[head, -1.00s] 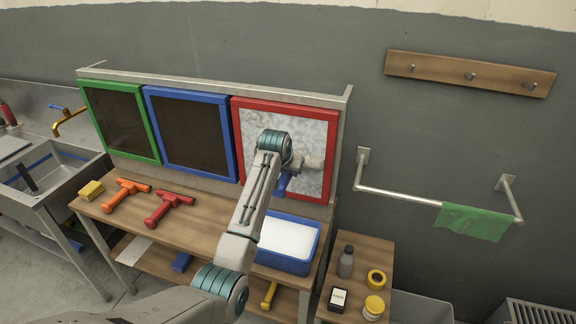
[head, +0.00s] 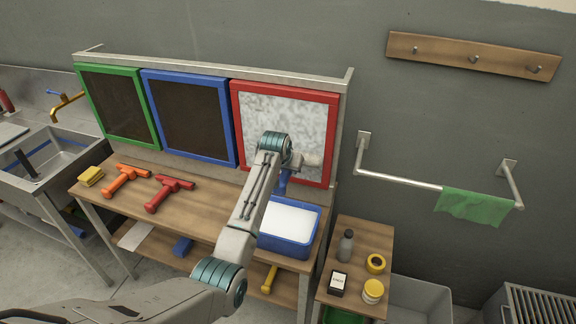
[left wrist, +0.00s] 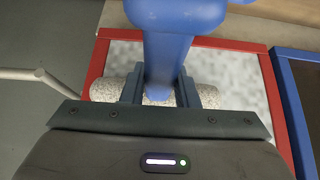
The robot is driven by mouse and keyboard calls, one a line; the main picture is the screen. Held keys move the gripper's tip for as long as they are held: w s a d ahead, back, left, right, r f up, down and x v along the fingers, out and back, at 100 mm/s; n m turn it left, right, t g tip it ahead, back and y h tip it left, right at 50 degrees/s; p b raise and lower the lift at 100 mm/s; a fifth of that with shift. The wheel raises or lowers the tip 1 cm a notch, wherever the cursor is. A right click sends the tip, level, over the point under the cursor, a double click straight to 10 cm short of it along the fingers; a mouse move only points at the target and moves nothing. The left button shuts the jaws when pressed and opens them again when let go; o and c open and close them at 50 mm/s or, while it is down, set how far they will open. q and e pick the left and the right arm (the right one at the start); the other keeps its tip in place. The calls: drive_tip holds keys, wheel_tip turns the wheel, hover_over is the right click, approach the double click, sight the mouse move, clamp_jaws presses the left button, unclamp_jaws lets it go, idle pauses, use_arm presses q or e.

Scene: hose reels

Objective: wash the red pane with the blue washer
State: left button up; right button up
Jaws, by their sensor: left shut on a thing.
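The red pane (head: 270,115) stands at the right of the upright rack in the head view; its face is mottled whitish. It also shows in the left wrist view (left wrist: 235,75) with its red frame. My left gripper (left wrist: 160,92) is shut on the handle of the blue washer (left wrist: 170,45). The washer's pale speckled sleeve (left wrist: 108,85) lies crosswise in front of the pane. In the head view the sleeve (head: 313,160) is over the lower right of the pane, and my wrist hides much of the gripper. Whether the sleeve touches the pane is unclear. My right gripper is out of view.
Blue (head: 188,118) and green (head: 117,105) panes stand left of the red one. A blue tub (head: 288,247) with white contents sits below the red pane. Orange (head: 125,178) and red (head: 168,192) tools and a yellow sponge (head: 90,176) lie on the bench.

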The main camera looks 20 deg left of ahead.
use_arm(q)
wheel_tip(320, 180, down, 9)
drive_tip(key=b, duration=0.2)
drive_tip(key=shift+b, duration=0.35)
idle(0.6)
drive_tip(key=shift+w, duration=0.1)
drive_tip(key=s+p, duration=0.4)
drive_tip(key=s, duration=0.3)
drive_tip(key=shift+a, duration=0.15)
drive_tip(key=shift+f, duration=0.1)
